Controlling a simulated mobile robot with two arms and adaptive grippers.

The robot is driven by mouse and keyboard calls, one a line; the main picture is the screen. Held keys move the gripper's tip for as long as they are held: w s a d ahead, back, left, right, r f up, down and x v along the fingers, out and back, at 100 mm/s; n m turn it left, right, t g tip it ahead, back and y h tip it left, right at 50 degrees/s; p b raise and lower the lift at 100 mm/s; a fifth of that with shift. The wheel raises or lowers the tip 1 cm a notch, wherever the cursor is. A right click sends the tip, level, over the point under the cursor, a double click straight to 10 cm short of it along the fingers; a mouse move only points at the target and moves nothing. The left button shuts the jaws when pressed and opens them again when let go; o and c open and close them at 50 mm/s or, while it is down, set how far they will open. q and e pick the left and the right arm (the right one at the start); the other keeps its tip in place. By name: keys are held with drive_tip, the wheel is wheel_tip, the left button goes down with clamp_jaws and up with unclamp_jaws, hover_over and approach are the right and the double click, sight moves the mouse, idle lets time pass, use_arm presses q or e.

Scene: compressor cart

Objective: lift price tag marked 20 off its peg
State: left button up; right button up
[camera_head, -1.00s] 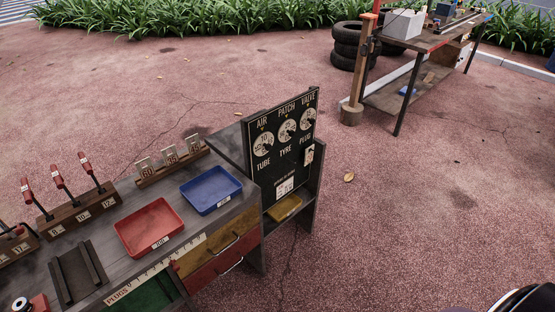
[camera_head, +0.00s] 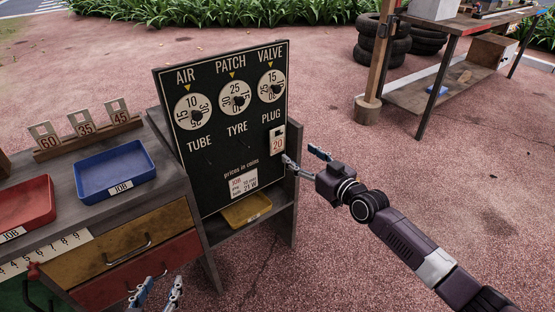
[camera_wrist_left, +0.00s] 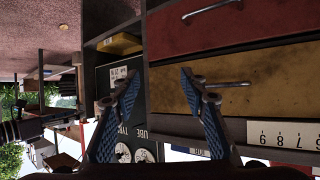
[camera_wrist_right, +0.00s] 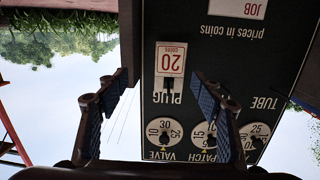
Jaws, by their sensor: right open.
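The price tag marked 20 (camera_head: 277,141) hangs under the word PLUG on the black price board (camera_head: 222,150). In the right wrist view the tag (camera_wrist_right: 171,60) appears upside down, with a dark peg at its slot, between the lines of my two fingers. My right gripper (camera_head: 306,162) is open and empty, just right of the board and close to the tag, apart from it. My left gripper (camera_head: 157,292) is low at the front of the drawers. In the left wrist view its blue-padded fingers (camera_wrist_left: 155,88) are spread with nothing between them.
A blue tray (camera_head: 115,171) and a red tray (camera_head: 22,204) sit on the bench. A rack holds tags 60, 35 and 45 (camera_head: 117,112). A yellow tray (camera_head: 246,209) lies on the shelf below the board.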

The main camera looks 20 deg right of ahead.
sight(280, 132)
drive_tip(key=shift+n+t+y, duration=0.3)
drive_tip(key=shift+t+y, duration=0.1)
drive_tip(key=shift+y, duration=0.2)
drive_tip(key=w+a+r+b, duration=0.1)
drive_tip(key=w, duration=0.1)
drive_tip(key=w+a+r+b, duration=0.1)
drive_tip(key=w, duration=0.1)
drive_tip(key=w+a+r+b, duration=0.1)
drive_tip(key=w+a, duration=0.1)
drive_tip(key=w, duration=0.1)
drive_tip(key=shift+w+r+b, duration=0.1)
drive_tip(key=shift+r+b, duration=0.25)
drive_tip(key=shift+w+a, duration=0.15)
drive_tip(key=shift+w, duration=0.05)
use_arm(q)
wheel_tip(280, 132, up, 18)
drive_tip(key=w+d+t+h, duration=0.1)
drive_tip(key=d+t+h, duration=0.1)
drive_tip(key=t, duration=0.6)
drive_tip(key=shift+w+d, duration=0.15)
drive_tip(key=shift+w, duration=0.15)
use_arm(e)
drive_tip(key=c, duration=0.9)
